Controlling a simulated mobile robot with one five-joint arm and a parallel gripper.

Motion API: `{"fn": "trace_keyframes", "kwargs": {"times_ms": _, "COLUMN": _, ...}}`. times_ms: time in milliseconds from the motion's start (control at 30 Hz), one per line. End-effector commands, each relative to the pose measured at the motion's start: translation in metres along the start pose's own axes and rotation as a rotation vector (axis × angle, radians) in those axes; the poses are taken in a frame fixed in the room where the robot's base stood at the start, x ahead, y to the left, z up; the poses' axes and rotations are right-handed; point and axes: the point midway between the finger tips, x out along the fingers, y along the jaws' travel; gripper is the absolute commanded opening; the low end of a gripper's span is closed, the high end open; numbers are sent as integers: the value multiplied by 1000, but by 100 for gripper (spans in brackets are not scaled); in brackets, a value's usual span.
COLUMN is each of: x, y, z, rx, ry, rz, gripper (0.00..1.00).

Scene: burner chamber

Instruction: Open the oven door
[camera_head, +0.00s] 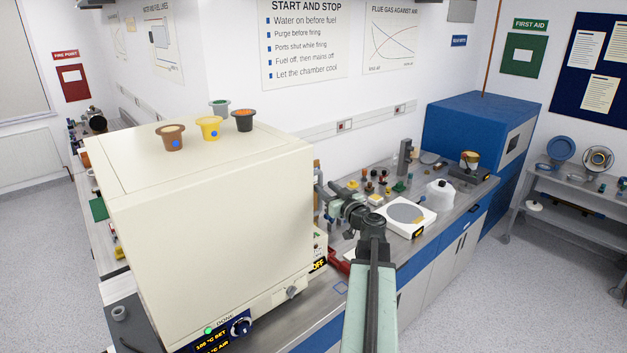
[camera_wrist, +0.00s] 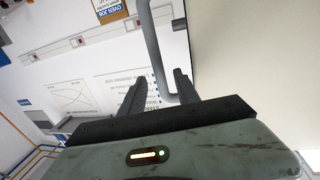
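The oven (camera_head: 215,225) is a large cream box on the bench in the head view. No open gap shows on the faces in view. A lit display (camera_head: 212,341) and a dark knob (camera_head: 241,326) sit low on it. My gripper (camera_head: 328,200) is at the oven's right edge, partly hidden there. In the wrist view, my gripper (camera_wrist: 160,76) is open, with its two dark fingers apart. A grey bar handle (camera_wrist: 151,40) runs down between them and bends right toward a cream surface (camera_wrist: 255,60). I cannot tell whether a finger touches it. The handle is not clear in the head view.
Brown (camera_head: 172,138), yellow (camera_head: 209,128), grey (camera_head: 219,108) and dark (camera_head: 243,120) cups stand on the oven top. A white scale (camera_head: 405,217), a white jug (camera_head: 440,194) and small bench items lie right of my arm. Floor at right (camera_head: 520,290) is clear.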

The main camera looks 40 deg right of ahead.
Motion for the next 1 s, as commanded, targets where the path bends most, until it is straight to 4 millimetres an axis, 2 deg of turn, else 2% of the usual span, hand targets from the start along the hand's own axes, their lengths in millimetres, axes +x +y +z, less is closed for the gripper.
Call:
{"fn": "trace_keyframes", "kwargs": {"times_ms": 300, "x": 57, "y": 2, "z": 0, "rx": 0, "ry": 0, "rz": -1, "gripper": 38}}
{"fn": "trace_keyframes", "kwargs": {"times_ms": 400, "x": 70, "y": 0, "z": 0, "rx": 0, "ry": 0, "rz": -2, "gripper": 38}}
{"fn": "trace_keyframes", "kwargs": {"times_ms": 667, "x": 71, "y": 0, "z": 0, "rx": 0, "ry": 0, "rz": 0, "gripper": 38}}
{"fn": "trace_keyframes", "kwargs": {"times_ms": 800, "x": 71, "y": 0, "z": 0, "rx": 0, "ry": 0, "rz": -1, "gripper": 0}}
{"fn": "trace_keyframes", "kwargs": {"times_ms": 1000, "x": 71, "y": -1, "z": 0, "rx": 0, "ry": 0, "rz": -1, "gripper": 0}}
